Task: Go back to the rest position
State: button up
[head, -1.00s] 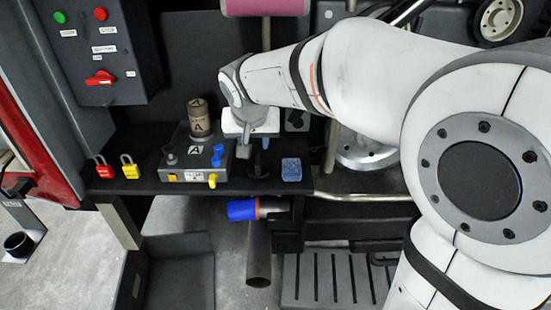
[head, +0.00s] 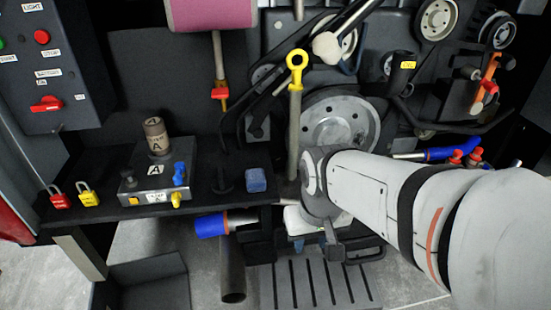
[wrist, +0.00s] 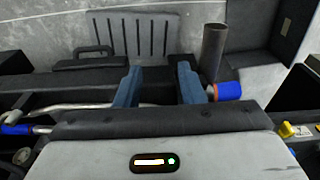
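My gripper (head: 318,243) is at the end of my white arm, which reaches in from the right in the head view. It points down in front of the shelf's right end, above the slotted dark plate (head: 318,288). In the wrist view my gripper (wrist: 158,78) shows two blue fingers well apart, with nothing held between them. The slotted plate also shows beyond the fingers in the wrist view (wrist: 152,34). In the head view the fingertips are mostly hidden behind the wrist.
A grey block marked A (head: 157,181) with a brown cylinder (head: 156,136), red padlock (head: 59,196), yellow padlock (head: 88,193) and blue sponge-like block (head: 256,180) stand on the dark shelf. A blue-ended pipe (head: 212,225) is below. A large wheel (head: 335,132) stands behind my arm.

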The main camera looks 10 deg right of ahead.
notch_tip(320, 180, up, 20)
jog(key=t+p, duration=0.1)
jog(key=p, duration=1.7)
